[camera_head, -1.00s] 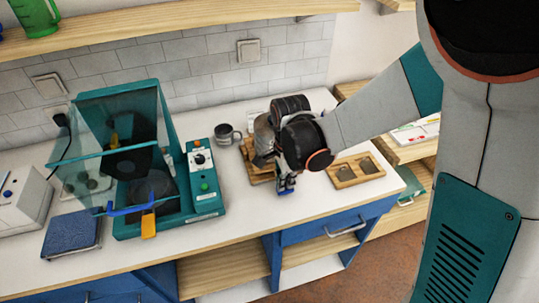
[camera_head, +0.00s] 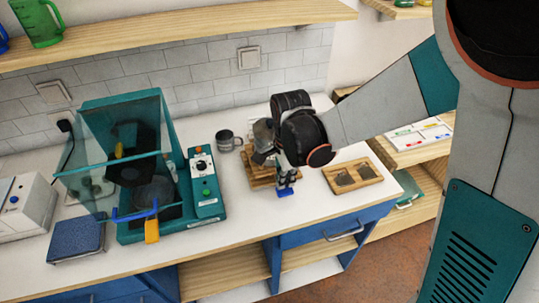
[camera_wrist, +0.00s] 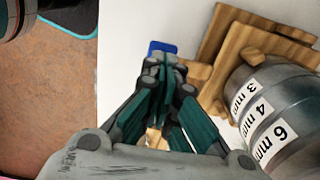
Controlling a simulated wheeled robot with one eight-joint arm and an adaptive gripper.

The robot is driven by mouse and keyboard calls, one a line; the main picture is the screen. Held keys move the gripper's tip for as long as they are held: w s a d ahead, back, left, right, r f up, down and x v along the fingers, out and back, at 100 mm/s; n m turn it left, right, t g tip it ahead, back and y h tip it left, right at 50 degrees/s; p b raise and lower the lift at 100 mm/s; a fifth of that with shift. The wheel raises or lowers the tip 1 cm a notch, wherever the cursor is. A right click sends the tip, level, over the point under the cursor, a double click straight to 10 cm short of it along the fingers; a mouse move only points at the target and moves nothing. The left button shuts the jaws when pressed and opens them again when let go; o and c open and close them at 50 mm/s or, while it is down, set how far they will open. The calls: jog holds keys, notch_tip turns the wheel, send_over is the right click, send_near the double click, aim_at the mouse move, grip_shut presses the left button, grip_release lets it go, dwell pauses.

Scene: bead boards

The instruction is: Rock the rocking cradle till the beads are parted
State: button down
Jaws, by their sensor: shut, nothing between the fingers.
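The rocking cradle stands on the white bench, with wooden parts (camera_head: 258,173) and a grey metal drum marked 3 mm, 4 mm and 6 mm. In the wrist view its wooden boards (camera_wrist: 232,42) and drum (camera_wrist: 275,110) are at the right, partly cut off. My gripper (camera_head: 285,182) points down just right of the cradle in the head view. In the wrist view the fingers (camera_wrist: 163,66) are closed together and empty. A small blue piece shows at their tips; I cannot tell what it belongs to. My wrist hides part of the cradle, and no beads can be made out.
A wooden tray with two dark hollows (camera_head: 372,172) lies to the right. A grey mug (camera_head: 228,140) stands behind left. A teal machine with a clear hood (camera_head: 125,155) and a blue pad (camera_head: 77,237) fill the left. Bare bench lies in front of the cradle.

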aim_at(285, 190)
dwell(0.3)
jog(key=shift+f+b, duration=2.1)
jog(key=shift+f, duration=0.3)
jog(key=shift+r+p, duration=1.75)
jog(key=shift+r, duration=0.75)
jog(key=shift+f, duration=0.15)
jog(key=shift+f+b, duration=2.1)
jog(key=shift+f, duration=0.25)
jog(key=shift+r+p, duration=1.8)
jog(key=shift+r, duration=0.7)
jog(key=shift+f, duration=0.1)
